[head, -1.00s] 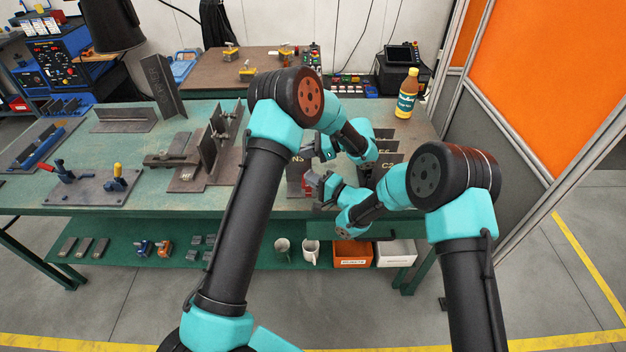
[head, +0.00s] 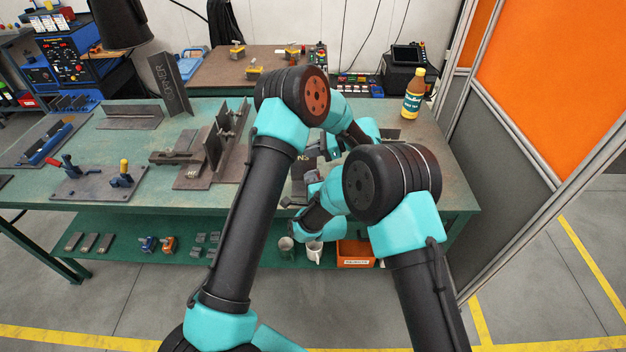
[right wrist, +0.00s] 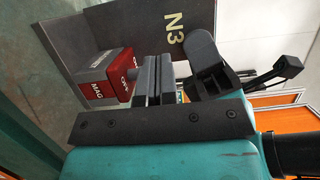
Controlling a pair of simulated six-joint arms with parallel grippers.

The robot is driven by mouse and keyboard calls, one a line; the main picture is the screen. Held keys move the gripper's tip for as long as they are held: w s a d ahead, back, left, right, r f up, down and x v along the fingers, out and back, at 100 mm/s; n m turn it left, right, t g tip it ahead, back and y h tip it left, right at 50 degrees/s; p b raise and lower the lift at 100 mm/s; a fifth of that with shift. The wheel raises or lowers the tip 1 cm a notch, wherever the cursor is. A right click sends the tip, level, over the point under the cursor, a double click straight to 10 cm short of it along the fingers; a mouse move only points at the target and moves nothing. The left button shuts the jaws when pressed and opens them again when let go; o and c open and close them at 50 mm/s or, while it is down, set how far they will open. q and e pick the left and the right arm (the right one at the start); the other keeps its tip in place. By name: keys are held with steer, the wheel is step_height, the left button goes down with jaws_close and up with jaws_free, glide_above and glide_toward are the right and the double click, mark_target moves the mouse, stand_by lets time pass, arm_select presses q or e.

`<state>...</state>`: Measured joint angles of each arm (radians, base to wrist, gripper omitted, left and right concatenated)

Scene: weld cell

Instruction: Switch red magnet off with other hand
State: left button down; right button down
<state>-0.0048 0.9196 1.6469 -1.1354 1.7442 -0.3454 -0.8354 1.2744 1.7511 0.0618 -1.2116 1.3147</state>
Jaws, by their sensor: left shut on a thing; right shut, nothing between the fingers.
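In the head view my right gripper (head: 298,192) is low at the bench's front edge, and I cannot make out the magnet there. My left gripper (head: 324,150) is higher, shut, apparently on the N3 plate; its fingertips are partly hidden by my arms.
Steel plates and a fixture (head: 215,150) stand left of my arms on the green bench (head: 75,205). A clamp board (head: 95,185) is farther left. A bottle (head: 413,95) stands at the back right. Mugs and an orange bin (head: 356,262) are on the lower shelf.

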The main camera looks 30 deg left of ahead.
steer(key=shift+a, duration=0.5)
stand_by(0.5)
steer(key=shift+s, duration=0.15)
steer(key=s+d, duration=0.6)
steer(key=s, duration=0.6)
steer(key=shift+d, duration=0.35)
steer(key=shift+s, duration=0.2)
steer(key=v, duration=1.2)
steer(key=shift+a, duration=0.15)
